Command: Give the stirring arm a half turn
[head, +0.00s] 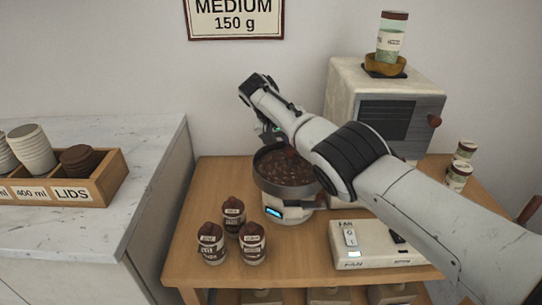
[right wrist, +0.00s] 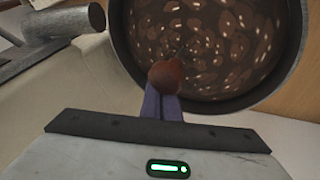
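The roaster's round pan (head: 257,178) holds dark brown beans and stands on the wooden table. It fills the upper part of the right wrist view (right wrist: 296,62). The stirring arm's red-brown knob (right wrist: 167,77) shows in front of the beans, near the pan's lower rim in that view. The rest of the stirring arm is hard to make out against the beans. My right gripper (right wrist: 164,94) has its fingers close together at the knob and appears shut on it. In the head view my right arm comes over the pan and partly hides it. My left gripper is not in view.
Several labelled jars (head: 232,214) stand at the table's front left. Behind is a cream machine (head: 344,95) with a jar on top. A cup and lid crate (head: 104,190) stands on the left counter.

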